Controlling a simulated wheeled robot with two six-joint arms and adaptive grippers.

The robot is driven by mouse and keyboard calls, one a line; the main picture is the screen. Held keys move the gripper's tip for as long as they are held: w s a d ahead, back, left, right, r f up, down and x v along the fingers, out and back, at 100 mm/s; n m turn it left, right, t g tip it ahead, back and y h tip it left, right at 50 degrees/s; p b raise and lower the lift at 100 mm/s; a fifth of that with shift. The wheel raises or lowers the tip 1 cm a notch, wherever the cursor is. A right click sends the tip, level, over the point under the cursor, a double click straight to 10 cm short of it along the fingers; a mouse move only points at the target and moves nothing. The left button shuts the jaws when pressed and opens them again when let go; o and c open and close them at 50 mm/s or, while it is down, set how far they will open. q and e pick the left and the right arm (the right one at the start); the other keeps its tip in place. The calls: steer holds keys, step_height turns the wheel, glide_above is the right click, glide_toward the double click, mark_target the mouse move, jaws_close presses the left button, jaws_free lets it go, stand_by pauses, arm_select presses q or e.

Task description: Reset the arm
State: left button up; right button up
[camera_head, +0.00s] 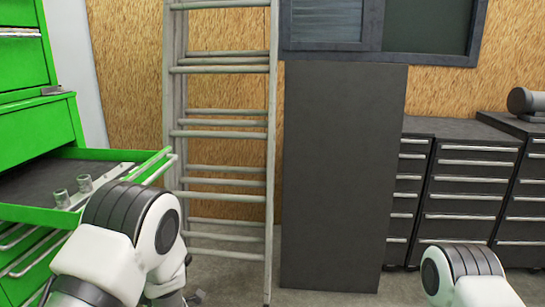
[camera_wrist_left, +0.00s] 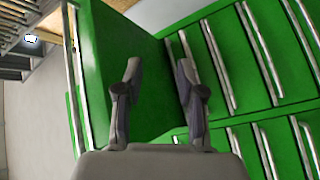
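My left arm (camera_head: 115,250) comes in from the lower left in the head view, bent in front of a green drawer cabinet (camera_head: 28,65). Only part of my left gripper (camera_head: 185,292) shows there, low beside the arm. In the left wrist view my left gripper (camera_wrist_left: 158,75) is open, its two fingers apart with nothing between them. The green cabinet (camera_wrist_left: 225,60) lies behind the fingers. A joint of my right arm (camera_head: 462,272) shows at the lower right of the head view; its gripper is outside the picture.
A green drawer (camera_head: 100,154) stands open at the left, close to my left arm, with two small metal cylinders (camera_head: 72,190) in it. A ladder (camera_head: 225,135) leans at the wall. A dark panel (camera_head: 340,175) and dark drawer cabinets (camera_head: 465,190) stand right of it.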

arm_select(q)
steer(key=s+a+f+m+g+h, duration=0.15)
steer(key=s+f, duration=0.25)
steer(key=f, duration=0.4)
steer(key=s+f+m+g+h, duration=0.2)
steer(key=s+f, duration=0.1)
steer(key=f, duration=0.4)
steer(key=s+d+f+m+g+h, duration=0.3)
steer(key=s+f+m+g+h, duration=0.25)
steer(key=s+f, duration=0.85)
steer(key=s+d+m+g+h, duration=0.1)
steer(key=s+d+m+g, duration=0.1)
steer(key=s+m+g, duration=0.45)
steer(key=s+d+m+g+h, duration=0.1)
steer(key=s+d+m, duration=0.2)
steer(key=s, duration=0.7)
step_height(320, 180, up, 17)
steer(key=p, duration=1.7)
steer(key=shift+w+a+n+p, duration=0.15)
steer(key=shift+w+n+p, duration=0.05)
steer(key=shift+n+p, duration=0.15)
steer(key=shift+o, duration=0.4)
steer(key=shift+t, duration=0.25)
